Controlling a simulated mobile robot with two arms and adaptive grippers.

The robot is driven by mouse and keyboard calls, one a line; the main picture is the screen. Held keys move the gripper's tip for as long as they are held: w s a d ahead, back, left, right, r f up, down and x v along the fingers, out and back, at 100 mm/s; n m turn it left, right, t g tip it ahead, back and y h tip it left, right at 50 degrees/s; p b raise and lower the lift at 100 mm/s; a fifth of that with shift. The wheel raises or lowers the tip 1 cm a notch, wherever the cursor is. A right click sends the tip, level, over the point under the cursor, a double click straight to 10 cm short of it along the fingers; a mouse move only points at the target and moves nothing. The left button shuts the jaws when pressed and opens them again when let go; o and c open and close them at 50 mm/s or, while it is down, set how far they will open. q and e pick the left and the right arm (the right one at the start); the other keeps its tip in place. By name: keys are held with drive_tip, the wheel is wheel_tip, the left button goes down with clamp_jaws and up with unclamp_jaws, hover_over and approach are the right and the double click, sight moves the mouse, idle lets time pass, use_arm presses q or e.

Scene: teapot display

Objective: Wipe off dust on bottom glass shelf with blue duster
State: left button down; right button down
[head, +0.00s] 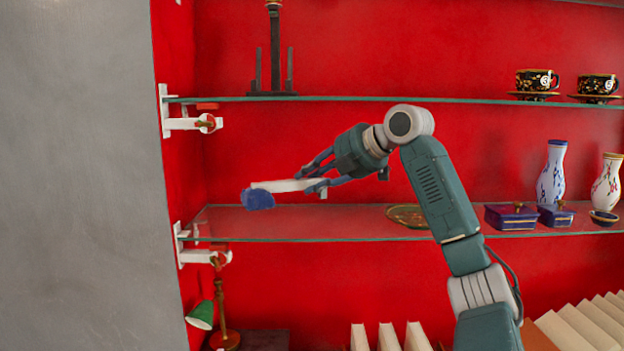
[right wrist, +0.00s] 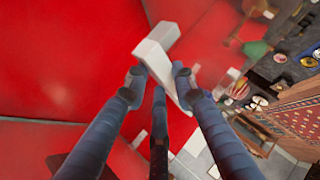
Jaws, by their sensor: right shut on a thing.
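The blue duster has a white handle (head: 286,185) and a blue head (head: 258,199). My right gripper (head: 312,180) is shut on the handle, and the head points left, just above the left part of the bottom glass shelf (head: 310,225). I cannot tell whether the head touches the glass. Dust on the shelf cannot be made out. My left gripper is not in view.
A dish (head: 407,216), purple boxes (head: 511,216), a white and blue vase (head: 552,175) and another vase (head: 606,183) stand on the shelf's right part. The upper glass shelf (head: 400,99) is above my arm. A green lamp (head: 201,315) and books (head: 388,337) are below.

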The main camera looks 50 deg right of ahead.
wheel_tip(320, 180, up, 3)
drive_tip(key=shift+r+p, duration=0.1)
drive_tip(key=shift+p, duration=0.65)
idle(0.4)
